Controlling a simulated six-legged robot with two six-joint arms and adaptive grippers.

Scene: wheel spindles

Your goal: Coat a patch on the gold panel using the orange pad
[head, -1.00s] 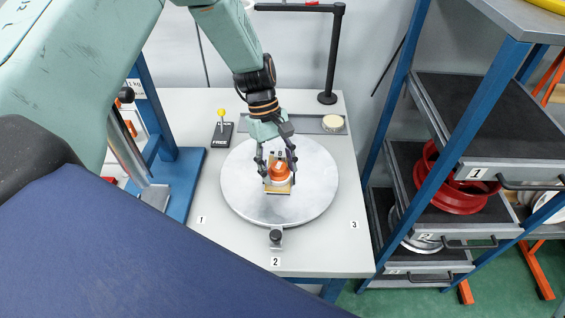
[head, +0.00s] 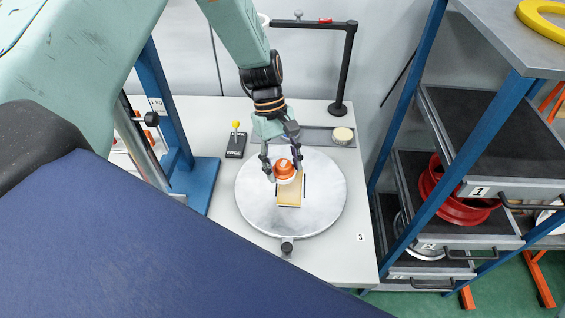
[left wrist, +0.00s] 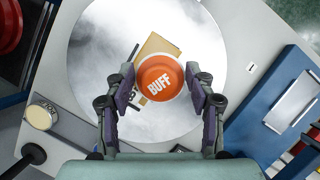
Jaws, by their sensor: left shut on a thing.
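The orange pad (head: 284,166), with a white lower rim, is held between the fingers of my left gripper (head: 282,170). In the left wrist view the pad (left wrist: 161,78) has the word BUFF on top, with a finger on either side. The gold panel (head: 290,190) lies on the round grey turntable (head: 262,205), with dark strips along its edges. The pad is over the panel's far end and hides that part. I cannot tell whether the pad touches the panel. In the left wrist view the panel (left wrist: 158,46) shows behind the pad. My right gripper is not in view.
A small lever marked FREE (head: 235,145) stands left of the turntable. A round cream puck (head: 342,135) sits on a dark strip at the back. A black post (head: 346,70) rises behind it.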

